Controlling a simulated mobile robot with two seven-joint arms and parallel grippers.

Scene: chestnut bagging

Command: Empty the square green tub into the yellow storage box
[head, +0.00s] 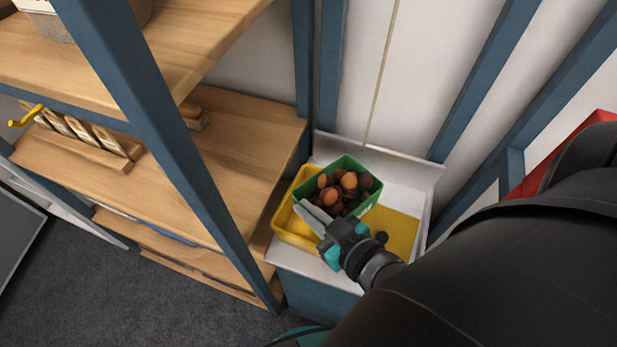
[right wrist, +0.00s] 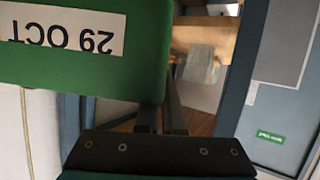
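The square green tub (head: 368,199) holds several brown chestnuts (head: 341,187) and sits over the yellow storage box (head: 291,232) in the head view. My right gripper (head: 314,212) is at the tub's near left side, its two fingers close together and pinching the side wall. In the right wrist view the tub (right wrist: 140,75) fills the upper left, with an upside-down "29 OCT" label. It hides part of one finger of the right gripper (right wrist: 161,112); the other finger runs outside its edge. I cannot tell how far the tub is above the box. My left gripper is not in view.
A white bench (head: 408,183) with a raised back carries the yellow box. Wooden shelves (head: 240,140) with a blue post (head: 165,140) stand close on the left. A red thing (head: 570,143) is at right.

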